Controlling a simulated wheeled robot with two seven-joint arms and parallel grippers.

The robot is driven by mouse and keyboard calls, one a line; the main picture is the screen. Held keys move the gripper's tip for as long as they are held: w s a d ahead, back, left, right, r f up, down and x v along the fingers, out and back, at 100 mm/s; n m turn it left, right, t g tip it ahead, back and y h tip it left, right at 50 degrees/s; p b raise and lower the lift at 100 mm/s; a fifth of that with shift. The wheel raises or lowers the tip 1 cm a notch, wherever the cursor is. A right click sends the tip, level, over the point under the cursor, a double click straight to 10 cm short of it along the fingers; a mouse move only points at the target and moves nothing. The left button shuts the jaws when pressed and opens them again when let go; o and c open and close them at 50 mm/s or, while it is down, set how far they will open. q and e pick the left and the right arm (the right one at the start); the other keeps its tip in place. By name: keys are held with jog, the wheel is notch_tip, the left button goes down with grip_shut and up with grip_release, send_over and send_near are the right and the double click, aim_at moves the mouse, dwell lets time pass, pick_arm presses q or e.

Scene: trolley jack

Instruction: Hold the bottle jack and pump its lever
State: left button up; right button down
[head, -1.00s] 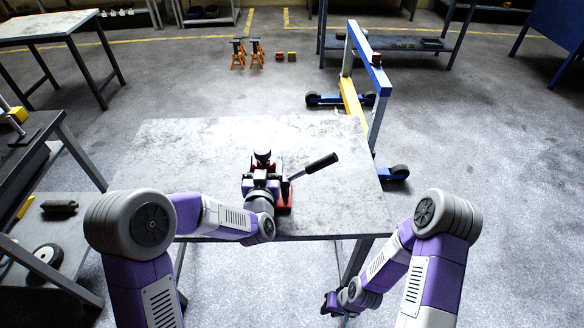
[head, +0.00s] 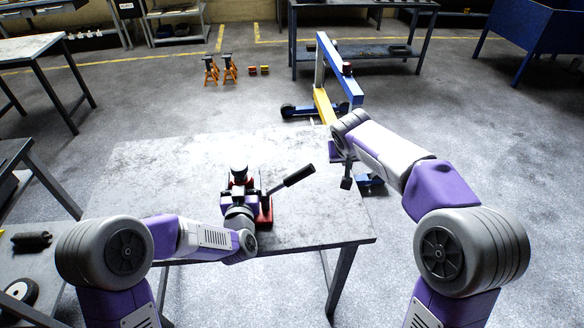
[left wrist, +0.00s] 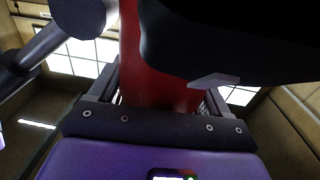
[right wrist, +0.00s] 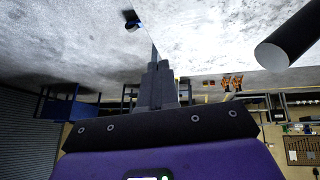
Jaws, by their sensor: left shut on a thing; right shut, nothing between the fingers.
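The bottle jack, with a black top (head: 239,171) and a red base (head: 265,213), stands upright on the grey table (head: 160,170). Its lever has a black grip (head: 299,175) that slants up to the right. My left gripper (head: 240,197) is shut on the jack from the near side. In the left wrist view the red jack body (left wrist: 150,70) fills the space between the fingers, and dark parts hide some of it. My right gripper (head: 346,182) is shut and empty, right of the lever grip and apart from it. In the right wrist view the grip (right wrist: 288,38) shows at upper right.
A blue and yellow hoist frame (head: 340,70) stands on the floor behind the table, beyond my right arm. Orange stands (head: 220,70) are farther back. The tabletop left of the jack is clear. A side bench stands at the left.

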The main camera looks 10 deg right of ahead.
jog(key=s+a+r+g, duration=0.1)
jog(key=s+a+r, duration=0.2)
jog(key=a+r, duration=0.3)
jog(key=s+a+r+n, duration=0.1)
jog(key=s+a+r, duration=0.2)
jog(key=a, duration=1)
notch_tip(320, 180, up, 4)
jog(key=shift+s+a+f+n+g, duration=0.1)
jog(key=shift+s+a+n+g, duration=0.2)
jog(key=shift+g, duration=0.1)
send_near(295, 174)
notch_tip(295, 174, down, 2)
jog(key=w+a, duration=0.1)
jog(key=a, duration=0.1)
jog(key=shift+w+d+f, duration=0.2)
jog(key=shift+d+f, duration=0.3)
jog(key=shift+f, duration=0.1)
jog(key=shift+w+d+f, duration=0.2)
jog(key=shift+d+f, duration=0.25)
jog(key=shift+f, duration=0.15)
jog(key=shift+w+d+f, duration=0.25)
jog(key=shift+d+f, duration=0.25)
jog(key=shift+f, duration=0.15)
